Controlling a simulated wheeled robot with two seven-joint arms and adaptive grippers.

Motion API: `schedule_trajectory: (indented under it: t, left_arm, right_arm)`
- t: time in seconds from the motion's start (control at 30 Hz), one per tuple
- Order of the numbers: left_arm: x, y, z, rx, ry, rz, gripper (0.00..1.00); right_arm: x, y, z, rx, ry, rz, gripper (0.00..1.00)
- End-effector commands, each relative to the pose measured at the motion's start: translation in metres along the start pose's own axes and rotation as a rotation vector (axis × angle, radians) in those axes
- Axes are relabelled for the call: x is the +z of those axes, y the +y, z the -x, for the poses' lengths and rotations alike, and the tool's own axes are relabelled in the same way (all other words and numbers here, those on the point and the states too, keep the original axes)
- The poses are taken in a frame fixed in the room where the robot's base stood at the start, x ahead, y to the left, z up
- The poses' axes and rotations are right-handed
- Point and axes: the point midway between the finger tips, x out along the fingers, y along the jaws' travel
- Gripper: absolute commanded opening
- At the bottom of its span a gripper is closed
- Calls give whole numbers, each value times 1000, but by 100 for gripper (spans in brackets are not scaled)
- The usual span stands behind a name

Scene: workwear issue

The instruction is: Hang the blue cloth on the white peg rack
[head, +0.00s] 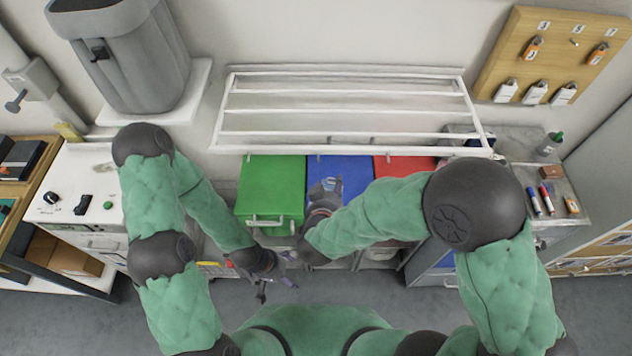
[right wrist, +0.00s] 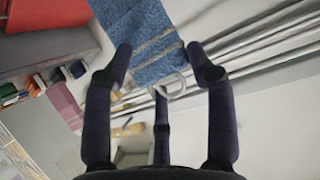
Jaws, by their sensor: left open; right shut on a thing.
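The blue cloth (right wrist: 150,45) is textured and has a pale loop (right wrist: 176,90) at its near end. In the right wrist view my right gripper (right wrist: 160,62) is shut on this end, and the cloth stretches away beyond the fingertips. In the head view my right gripper (head: 325,192) is over the blue bin, and the cloth is hard to tell from the bin there. The white rack (head: 345,112) with long bars is on the wall, beyond and above my right gripper. Its bars also show in the right wrist view (right wrist: 262,48). My left gripper (head: 275,288) is open and empty, lower left.
Green (head: 270,185), blue (head: 352,172) and red (head: 400,163) bins stand below the rack. A grey container (head: 135,65) is at upper left. A wooden board (head: 550,60) with tags hangs at upper right. A counter with small items (head: 535,200) is at right. A white cabinet (head: 80,185) is at left.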

Motion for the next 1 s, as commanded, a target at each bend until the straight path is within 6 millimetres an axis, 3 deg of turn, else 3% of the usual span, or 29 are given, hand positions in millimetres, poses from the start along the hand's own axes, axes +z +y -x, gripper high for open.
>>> schedule_trajectory:
  t: [0.03,0.2,0.4,0.57,1.0]
  left_arm:
    - [1,7,19,0,0,0,86]
    - [2,16,44,0,0,-1,86]
    - [2,20,56,0,-1,-1,86]
    - [2,20,55,0,-1,-1,86]
    - [2,16,43,0,-1,-1,86]
  right_arm:
    - [-12,-10,19,4,2,0,30]
    - [-18,-24,58,46,0,-27,30]
    - [-20,-28,82,75,-1,-46,30]
    - [-19,-29,83,81,-2,-52,30]
    - [-26,-32,63,82,-3,-53,30]
